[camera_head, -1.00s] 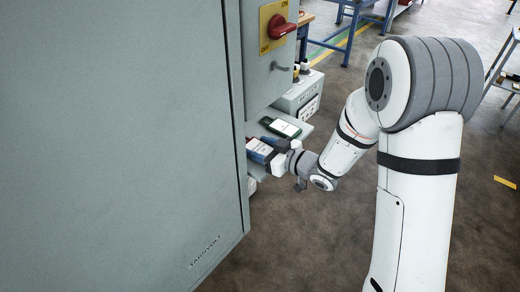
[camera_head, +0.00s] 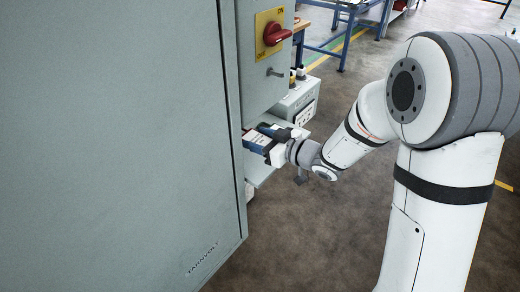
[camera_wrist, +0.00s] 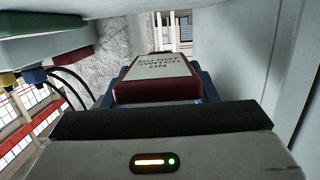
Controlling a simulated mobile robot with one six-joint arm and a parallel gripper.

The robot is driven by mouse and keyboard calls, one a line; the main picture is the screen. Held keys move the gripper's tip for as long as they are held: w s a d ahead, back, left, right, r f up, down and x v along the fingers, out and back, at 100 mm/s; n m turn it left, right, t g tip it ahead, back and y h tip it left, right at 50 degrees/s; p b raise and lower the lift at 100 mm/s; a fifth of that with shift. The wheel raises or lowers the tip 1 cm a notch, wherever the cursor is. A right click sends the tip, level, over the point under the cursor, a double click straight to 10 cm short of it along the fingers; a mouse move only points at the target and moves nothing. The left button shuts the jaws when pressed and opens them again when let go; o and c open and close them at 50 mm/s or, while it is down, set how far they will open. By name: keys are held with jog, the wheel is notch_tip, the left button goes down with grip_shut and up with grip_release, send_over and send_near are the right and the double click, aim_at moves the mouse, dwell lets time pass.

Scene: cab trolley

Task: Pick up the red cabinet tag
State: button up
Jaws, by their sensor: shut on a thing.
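The red cabinet tag (camera_wrist: 156,92) is a thick red block with a white label reading "DO NOT SWITCH ON". It fills the middle of the wrist view, label up, between the blue fingers of my gripper (camera_wrist: 158,80). The gripper is shut on it. In the head view my gripper (camera_head: 262,138) is at the small grey shelf, just right of the large cabinet door. The tag is mostly hidden there by the gripper, and I cannot tell whether it touches the shelf.
The large grey cabinet door (camera_head: 120,150) stands close on the left. A red rotary switch (camera_head: 277,33) on a yellow plate is above the shelf (camera_head: 259,172). A grey box with sockets (camera_head: 300,104) is behind. Open floor lies to the right of the shelf.

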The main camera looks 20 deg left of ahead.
notch_tip(320, 180, up, 2)
jog(key=shift+r, duration=0.1)
jog(key=w+d, duration=1.2)
jog(key=d, duration=0.3)
jog(key=shift+w+f+b, duration=0.25)
jog(key=shift+f+b, duration=0.05)
jog(key=shift+b, duration=0.1)
jog(key=shift+d, duration=0.1)
